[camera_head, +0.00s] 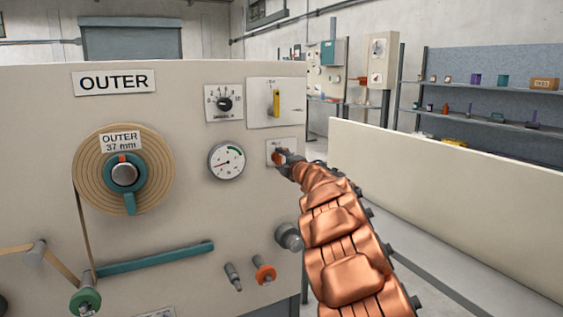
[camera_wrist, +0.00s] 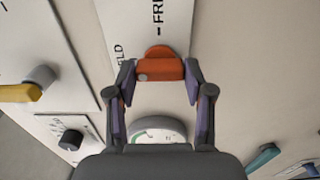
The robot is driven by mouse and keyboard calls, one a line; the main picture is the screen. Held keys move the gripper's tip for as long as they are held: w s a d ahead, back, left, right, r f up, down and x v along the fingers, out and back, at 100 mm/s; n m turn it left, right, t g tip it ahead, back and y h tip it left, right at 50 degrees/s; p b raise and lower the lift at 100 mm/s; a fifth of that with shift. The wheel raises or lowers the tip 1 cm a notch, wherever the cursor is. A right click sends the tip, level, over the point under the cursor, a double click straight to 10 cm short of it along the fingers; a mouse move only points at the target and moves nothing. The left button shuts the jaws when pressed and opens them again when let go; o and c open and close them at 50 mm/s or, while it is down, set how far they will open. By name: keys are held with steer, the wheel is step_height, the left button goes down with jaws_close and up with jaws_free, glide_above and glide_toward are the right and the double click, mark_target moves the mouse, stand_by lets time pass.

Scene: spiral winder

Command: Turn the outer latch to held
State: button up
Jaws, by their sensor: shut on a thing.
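The outer latch is a small orange-red handle (camera_head: 281,156) on a pale plate (camera_head: 291,146) at the right of the panel marked OUTER. In the wrist view the orange latch (camera_wrist: 160,69) lies across between my fingertips. My gripper (camera_wrist: 160,82) is shut on it, one finger at each end. Its plate (camera_wrist: 148,15) carries a FREE mark above the latch and a partly hidden HELD word to its left. I cannot tell which mark the latch points to. In the head view my copper-coloured arm comes from the lower right and partly hides the latch.
A yellow lever (camera_head: 276,103) sits above the latch, a black knob (camera_head: 224,104) and a round gauge (camera_head: 227,161) to its left. A grey knob (camera_head: 289,237) is below. The tan roll (camera_head: 95,178) is at left, and a low cream wall (camera_head: 450,190) stands at right.

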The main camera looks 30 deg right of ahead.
steer(key=shift+f, duration=0.1)
steer(key=o, duration=1.2)
steer(key=shift+c, duration=0.2)
steer(key=shift+s, duration=0.1)
steer(key=shift+s+a+r, duration=0.15)
steer(key=shift+s+r, duration=0.05)
steer(key=shift+s, duration=0.3)
steer(key=s, duration=1)
steer(key=shift+s+a, duration=0.35)
steer(key=shift+s, duration=0.05)
steer(key=shift+f, duration=0.15)
